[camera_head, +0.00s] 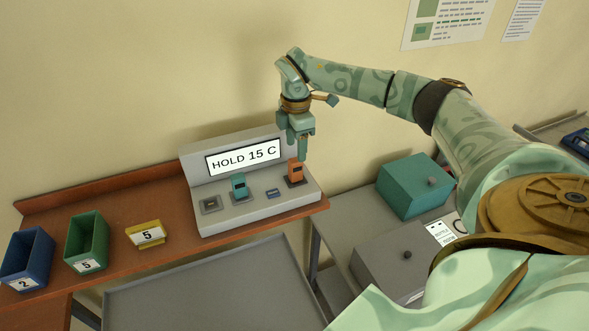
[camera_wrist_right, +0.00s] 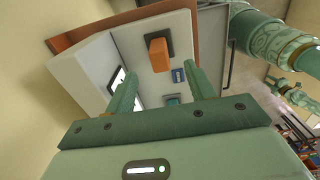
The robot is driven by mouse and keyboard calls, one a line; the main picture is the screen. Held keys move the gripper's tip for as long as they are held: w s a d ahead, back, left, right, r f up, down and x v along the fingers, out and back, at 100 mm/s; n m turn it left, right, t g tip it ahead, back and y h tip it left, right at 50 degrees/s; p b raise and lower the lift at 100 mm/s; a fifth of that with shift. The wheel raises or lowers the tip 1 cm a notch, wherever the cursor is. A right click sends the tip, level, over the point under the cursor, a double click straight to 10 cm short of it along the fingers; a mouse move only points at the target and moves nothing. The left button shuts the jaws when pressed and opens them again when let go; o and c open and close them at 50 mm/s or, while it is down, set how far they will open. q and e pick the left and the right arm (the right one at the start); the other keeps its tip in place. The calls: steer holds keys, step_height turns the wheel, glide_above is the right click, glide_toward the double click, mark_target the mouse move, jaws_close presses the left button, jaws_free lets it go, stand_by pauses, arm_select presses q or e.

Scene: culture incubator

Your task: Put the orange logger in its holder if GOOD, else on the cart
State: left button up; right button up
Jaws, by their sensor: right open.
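The orange logger (camera_head: 296,171) stands upright in a dark square seat at the right end of the grey console (camera_head: 215,222). The console's screen (camera_head: 243,158) reads "HOLD 15 C". A teal logger (camera_head: 239,186) stands further left on it, beside an empty-looking dark square seat (camera_head: 210,204). My right gripper (camera_head: 296,150) is open, just above the orange logger, pointing down. In the right wrist view the orange logger (camera_wrist_right: 158,54) shows beyond the tips of the two spread fingers (camera_wrist_right: 160,74), not gripped. My left gripper is not in view.
A small blue tag (camera_head: 272,193) lies between the loggers. A bare grey tray top (camera_head: 200,285) is in front. A teal box (camera_head: 412,187) stands at right.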

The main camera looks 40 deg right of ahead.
mark_target(295, 160)
steer(key=shift+f, duration=0.1)
steer(key=shift+f+b, duration=0.6)
steer(key=shift+b, duration=0.05)
step_height(295, 160, down, 6)
steer(key=b, duration=0.5)
steer(key=shift+f, duration=0.25)
steer(key=shift+f+b, duration=0.3)
steer(key=shift+f, duration=0.3)
steer(key=shift+r+p, duration=0.1)
steer(key=shift+p, duration=0.45)
jaws_close()
steer(key=shift+r+p, duration=2.95)
